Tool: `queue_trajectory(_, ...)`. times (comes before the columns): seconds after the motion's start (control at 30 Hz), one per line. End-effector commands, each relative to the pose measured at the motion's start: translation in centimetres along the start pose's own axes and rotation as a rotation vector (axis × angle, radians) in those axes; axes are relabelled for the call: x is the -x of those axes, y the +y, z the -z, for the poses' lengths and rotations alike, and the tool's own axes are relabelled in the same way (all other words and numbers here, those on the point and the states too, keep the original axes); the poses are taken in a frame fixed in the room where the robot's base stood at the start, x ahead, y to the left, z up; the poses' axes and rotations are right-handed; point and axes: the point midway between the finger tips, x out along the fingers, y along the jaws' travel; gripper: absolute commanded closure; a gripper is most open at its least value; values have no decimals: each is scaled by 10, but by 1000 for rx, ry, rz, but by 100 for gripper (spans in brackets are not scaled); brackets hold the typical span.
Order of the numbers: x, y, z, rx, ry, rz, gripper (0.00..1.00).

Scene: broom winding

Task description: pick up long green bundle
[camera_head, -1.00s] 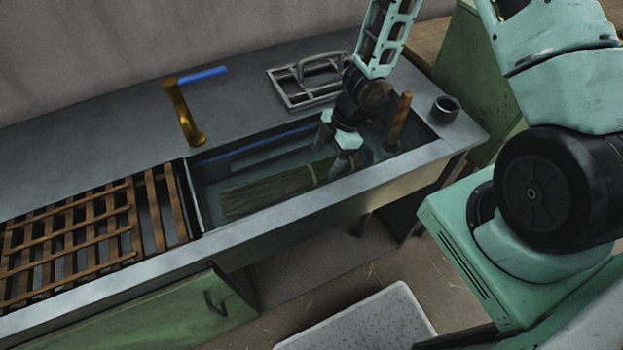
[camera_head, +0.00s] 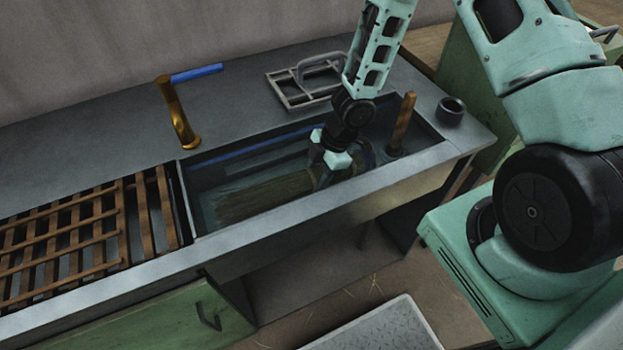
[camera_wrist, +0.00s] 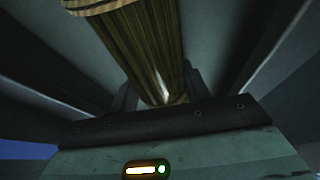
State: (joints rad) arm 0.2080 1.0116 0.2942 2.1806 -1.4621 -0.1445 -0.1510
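The long green bundle (camera_head: 265,197) lies in the sunken basin, a dull olive-brown sheaf of stalks that looks to be under water. My gripper (camera_head: 325,172) is down in the basin over its right end, with the fingers spread to either side. In the wrist view the bundle (camera_wrist: 145,50) runs between the two dark fingers (camera_wrist: 160,92), with a pale band around it near the top edge. Whether the fingers touch it is hard to see. The fingertips are blurred by the water in the head view.
A wooden-handled tool (camera_head: 402,125) stands in the basin right of my gripper. The basin's front rim (camera_head: 290,215) is close. A brass tap (camera_head: 178,115), metal rack (camera_head: 305,82), dark cup (camera_head: 450,110) and wooden slats (camera_head: 70,240) surround the basin.

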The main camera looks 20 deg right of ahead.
Motion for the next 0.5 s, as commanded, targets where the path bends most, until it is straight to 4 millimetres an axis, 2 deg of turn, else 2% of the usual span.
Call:
queue_trajectory(0.03,0,0,0,0,0,0,72)
queue_trajectory(0.07,0,0,0,0,0,0,77)
queue_trajectory(0.33,1,0,0,0,0,0,77)
queue_trajectory(0.5,16,0,7,1,1,-1,77)
